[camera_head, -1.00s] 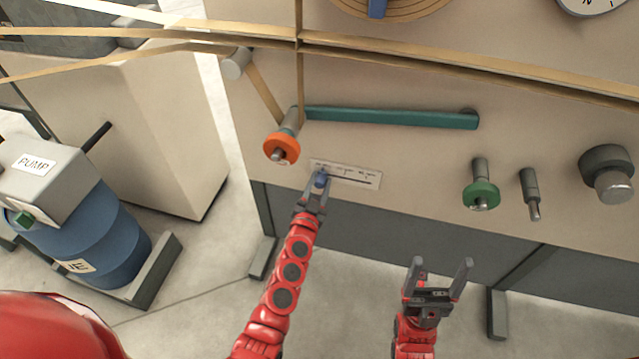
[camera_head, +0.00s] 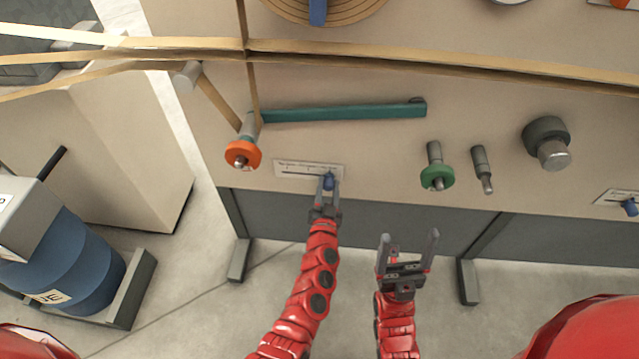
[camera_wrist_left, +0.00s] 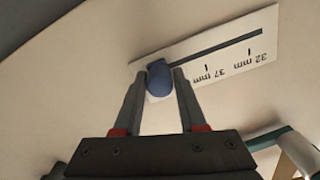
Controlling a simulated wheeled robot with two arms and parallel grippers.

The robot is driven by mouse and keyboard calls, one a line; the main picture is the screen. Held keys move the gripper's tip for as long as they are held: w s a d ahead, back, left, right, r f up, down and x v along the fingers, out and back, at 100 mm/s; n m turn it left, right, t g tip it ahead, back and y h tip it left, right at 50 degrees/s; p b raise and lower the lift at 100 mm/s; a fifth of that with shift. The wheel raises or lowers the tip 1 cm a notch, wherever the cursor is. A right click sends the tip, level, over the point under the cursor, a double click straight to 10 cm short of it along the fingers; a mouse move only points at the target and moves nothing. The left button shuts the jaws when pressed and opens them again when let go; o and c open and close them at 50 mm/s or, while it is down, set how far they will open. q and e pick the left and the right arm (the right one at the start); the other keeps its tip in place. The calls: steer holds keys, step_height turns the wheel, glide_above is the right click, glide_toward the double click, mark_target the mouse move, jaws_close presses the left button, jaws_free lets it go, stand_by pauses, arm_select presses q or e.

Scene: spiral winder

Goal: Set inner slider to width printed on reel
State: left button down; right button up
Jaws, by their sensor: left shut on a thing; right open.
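A white scale plate (camera_head: 300,168) with a dark slot sits low on the beige machine panel, with a blue slider knob (camera_head: 329,180) at its right end. My left gripper (camera_head: 328,188) is shut on this knob. In the left wrist view the knob (camera_wrist_left: 160,80) is between the fingers, at the slot's left end, past the upside-down "37 mm" and "32 mm" marks. Any mark behind the knob is hidden. My right gripper (camera_head: 408,238) is open and empty, below the panel. A wound reel (camera_head: 350,8) is cut off at the top; no printed width is readable.
A second plate with a blue knob (camera_head: 630,207) is at the far right. A blue barrel (camera_head: 65,262) stands left.

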arm_select(q)
steer(key=shift+s+d+f, duration=0.15)
steer(key=shift+d, duration=0.1)
steer(key=c, duration=0.5)
jaws_free()
steer(key=shift+d, duration=0.1)
steer(key=shift+c, duration=0.2)
steer(key=shift+s, duration=0.25)
steer(key=s+a+p, duration=0.2)
steer(key=s+a, duration=0.1)
steer(key=s, duration=1.3)
steer(key=shift+s+p, duration=0.3)
steer(key=shift+p, duration=0.05)
